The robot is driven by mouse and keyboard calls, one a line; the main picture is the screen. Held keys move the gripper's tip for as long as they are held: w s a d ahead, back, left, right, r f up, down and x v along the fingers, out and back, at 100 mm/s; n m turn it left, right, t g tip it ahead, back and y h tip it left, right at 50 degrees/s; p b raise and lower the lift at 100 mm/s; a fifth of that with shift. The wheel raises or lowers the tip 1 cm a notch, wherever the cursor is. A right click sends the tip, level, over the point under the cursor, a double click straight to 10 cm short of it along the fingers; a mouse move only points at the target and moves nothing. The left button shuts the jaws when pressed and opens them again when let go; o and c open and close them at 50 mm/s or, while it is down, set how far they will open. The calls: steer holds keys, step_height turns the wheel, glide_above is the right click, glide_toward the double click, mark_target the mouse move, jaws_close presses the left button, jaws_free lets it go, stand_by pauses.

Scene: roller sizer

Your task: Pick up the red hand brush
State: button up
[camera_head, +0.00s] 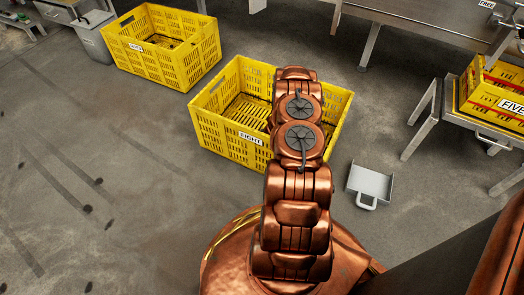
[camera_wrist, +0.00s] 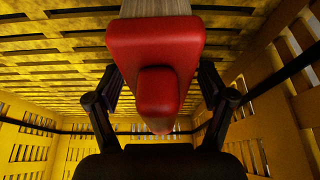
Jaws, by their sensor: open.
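The red hand brush (camera_wrist: 155,45) is large in the wrist view, with a red body, a shorter red part in front and pale bristles at the top edge. My gripper (camera_wrist: 158,75) is open, with one dark finger on each side of the brush. I cannot tell whether the fingers touch it. The brush and gripper are inside a yellow crate, whose slatted floor and walls surround them in the wrist view. In the head view my copper arm reaches over the yellow crate marked EIGHT (camera_head: 222,143). The brush and gripper are hidden there.
Another yellow crate (camera_head: 140,55) stands at the back left. A white dustpan (camera_head: 371,181) lies on the floor right of crate EIGHT. A grey metal table (camera_head: 430,12) and a stand with crate FIVE (camera_head: 485,92) are on the right. The floor at left is clear.

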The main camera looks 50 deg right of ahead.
steer(key=shift+r, duration=0.1)
steer(key=c, duration=1.3)
steer(key=shift+d+r, duration=0.1)
steer(key=shift+r, duration=0.05)
